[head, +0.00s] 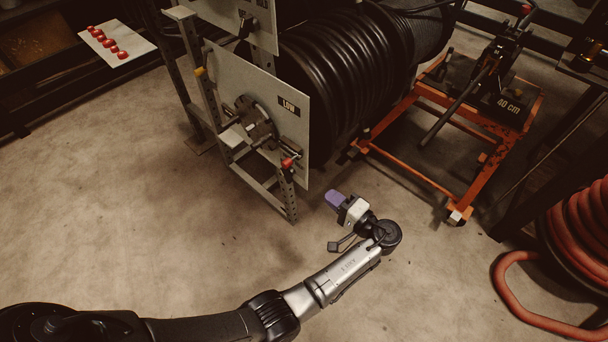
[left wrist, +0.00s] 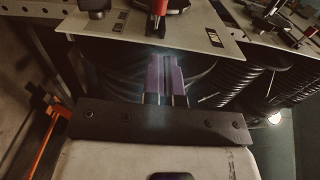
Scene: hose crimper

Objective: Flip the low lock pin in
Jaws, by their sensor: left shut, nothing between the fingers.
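The panel marked LOW (head: 285,128) stands on the front of a rack that holds a large black hose reel. A lock pin with a red end (head: 288,163) sits at the panel's lower right corner. A red handle (left wrist: 158,20) also shows at the top of the left wrist view, against a pale panel (left wrist: 205,42). My left gripper (head: 334,198) is shut and empty, to the lower right of the red pin and apart from it. Its purple fingers (left wrist: 165,75) lie together, pointing toward the red handle in the left wrist view. My right gripper is not in view.
The black hose reel (head: 335,75) fills the space behind the panel. An orange frame cart (head: 425,180) stands to the right, with a red hose coil (head: 580,235) nearer. A board with several red pieces (head: 117,44) lies far left. The floor between is clear.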

